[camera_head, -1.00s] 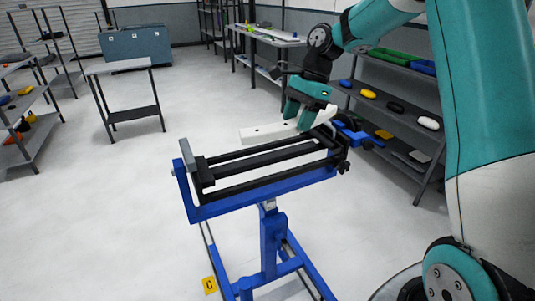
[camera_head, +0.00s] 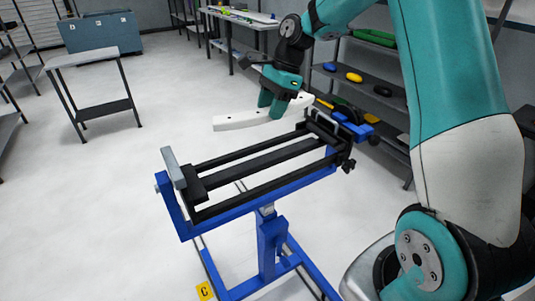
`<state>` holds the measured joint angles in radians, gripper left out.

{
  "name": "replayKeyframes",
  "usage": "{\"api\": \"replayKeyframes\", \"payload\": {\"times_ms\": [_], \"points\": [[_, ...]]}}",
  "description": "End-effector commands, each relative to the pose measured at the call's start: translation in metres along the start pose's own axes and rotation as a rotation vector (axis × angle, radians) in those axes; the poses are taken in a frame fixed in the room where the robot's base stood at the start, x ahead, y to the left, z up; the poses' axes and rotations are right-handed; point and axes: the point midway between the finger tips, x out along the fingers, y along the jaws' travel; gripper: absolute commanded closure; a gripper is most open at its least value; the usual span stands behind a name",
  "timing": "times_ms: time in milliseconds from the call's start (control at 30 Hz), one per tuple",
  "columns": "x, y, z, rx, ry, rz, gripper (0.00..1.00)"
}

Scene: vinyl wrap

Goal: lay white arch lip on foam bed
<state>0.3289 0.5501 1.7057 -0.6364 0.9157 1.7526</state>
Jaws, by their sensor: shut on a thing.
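My gripper (camera_head: 271,107) is shut on the white arch lip (camera_head: 238,120), a long, slightly curved white strip with small dark holes. It holds the lip in the air, apart from the stand, above and behind the black padded bars (camera_head: 258,160) in the picture. These long dark bars look like the foam bed; they lie bare across a blue stand (camera_head: 268,192). The gripper fingers hide part of the lip near its right end.
A grey upright stop (camera_head: 173,168) rises at the bed's left end, and black and blue clamp parts (camera_head: 340,122) at its right. Shelves with coloured parts stand behind right. A small table (camera_head: 85,58) stands back left.

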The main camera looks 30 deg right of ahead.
Motion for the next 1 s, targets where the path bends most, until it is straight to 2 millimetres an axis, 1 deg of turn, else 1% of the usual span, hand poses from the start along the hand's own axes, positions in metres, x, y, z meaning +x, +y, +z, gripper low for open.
{"api": "replayKeyframes", "payload": {"times_ms": [33, 100, 200, 333, 400, 567, 800, 867, 1000], "points": [[0.016, 0.001, -0.006, 0.002, -0.003, 0.005, 0.82], [0.034, 0.001, -0.014, 0.002, -0.001, 0.005, 0.82], [0.058, 0.001, -0.024, 0.001, -0.001, 0.005, 0.82], [0.081, 0.000, -0.032, -0.001, -0.001, 0.003, 0.82], [0.088, 0.000, -0.035, -0.003, -0.001, 0.001, 0.82], [0.098, 0.000, -0.039, -0.002, -0.001, 0.001, 0.82], [0.129, 0.000, -0.052, -0.003, -0.001, 0.001, 0.82], [0.132, 0.000, -0.053, -0.003, 0.000, 0.000, 0.82], [0.132, -0.001, -0.053, -0.004, 0.000, -0.001, 0.82]]}}
